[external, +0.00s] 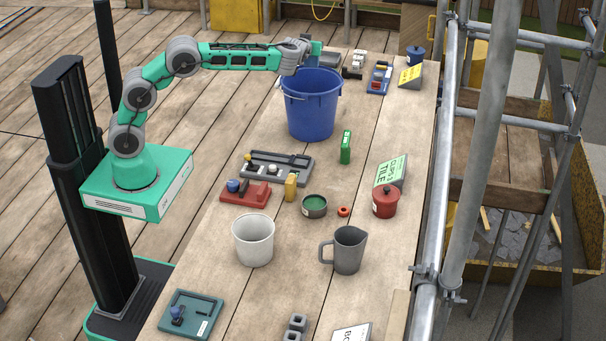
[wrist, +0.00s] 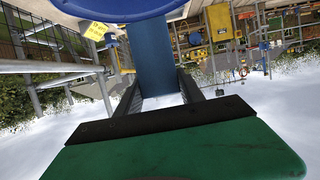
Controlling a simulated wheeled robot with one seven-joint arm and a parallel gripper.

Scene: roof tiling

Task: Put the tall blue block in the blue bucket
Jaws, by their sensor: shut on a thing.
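My gripper (external: 308,57) is at the far end of the table, just above the back part of the blue bucket's rim. In the wrist view my gripper (wrist: 158,82) is shut on the tall blue block (wrist: 152,50), which stands out between the two fingers. In the external view the block (external: 316,47) shows only in small part beside the gripper. The blue bucket (external: 311,112) stands upright on the table; its inside bottom is hidden. Its blue rim (wrist: 100,10) fills the top left of the wrist view, close to the block.
A green block (external: 345,147) stands in front of the bucket. Grey and red trays, a yellow block (external: 291,187), a white bucket (external: 253,240), a grey jug (external: 344,250) and a red pot (external: 385,201) are nearer. Scaffold poles (external: 480,150) run along the right edge.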

